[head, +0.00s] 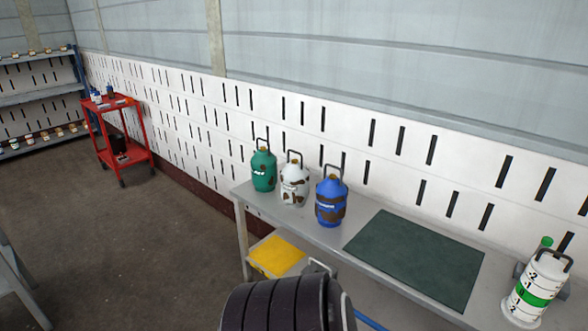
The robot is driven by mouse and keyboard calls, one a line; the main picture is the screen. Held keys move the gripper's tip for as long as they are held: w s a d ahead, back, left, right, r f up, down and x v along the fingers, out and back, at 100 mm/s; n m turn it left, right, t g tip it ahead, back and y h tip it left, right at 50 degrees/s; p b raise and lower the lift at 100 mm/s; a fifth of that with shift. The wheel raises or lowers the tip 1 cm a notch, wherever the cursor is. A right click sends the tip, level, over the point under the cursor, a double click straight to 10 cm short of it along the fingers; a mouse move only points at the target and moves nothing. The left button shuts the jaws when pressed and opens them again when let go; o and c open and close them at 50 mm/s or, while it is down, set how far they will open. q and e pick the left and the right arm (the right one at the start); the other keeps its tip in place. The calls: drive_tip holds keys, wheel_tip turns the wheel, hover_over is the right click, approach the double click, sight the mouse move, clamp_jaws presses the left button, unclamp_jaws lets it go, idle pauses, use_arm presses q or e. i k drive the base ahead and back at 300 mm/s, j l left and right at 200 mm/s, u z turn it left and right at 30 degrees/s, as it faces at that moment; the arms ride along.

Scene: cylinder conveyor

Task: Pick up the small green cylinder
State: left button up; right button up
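The small green cylinder (263,172) stands upright near the left end of a grey table. It has a dark handle on top, white lettering and dark patches on its side. A white cylinder with brown patches (294,186) stands just to its right, and a blue cylinder (331,201) stands right of that. All three are upright with handles. Neither of my grippers shows in the head view.
A dark green mat (415,258) lies on the grey table (361,221). A white numbered canister with a green band (541,285) stands at the right. A yellow item (277,256) lies below the tabletop. A red cart (124,154) stands far left, with open floor (150,240) between.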

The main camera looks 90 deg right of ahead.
sight(263, 163)
drive_tip(key=z, duration=2.6)
drive_tip(key=i+z, duration=0.1)
drive_tip(key=z, duration=0.3)
drive_tip(key=j+z, duration=0.15)
drive_tip(key=z, duration=0.2)
drive_tip(key=i+j+z, duration=0.1)
drive_tip(key=z, duration=0.3)
drive_tip(key=i+j+z, duration=0.2)
drive_tip(key=j+z, duration=0.3)
drive_tip(key=j, duration=0.75)
drive_tip(key=j+z, duration=0.5)
drive_tip(key=j, duration=0.75)
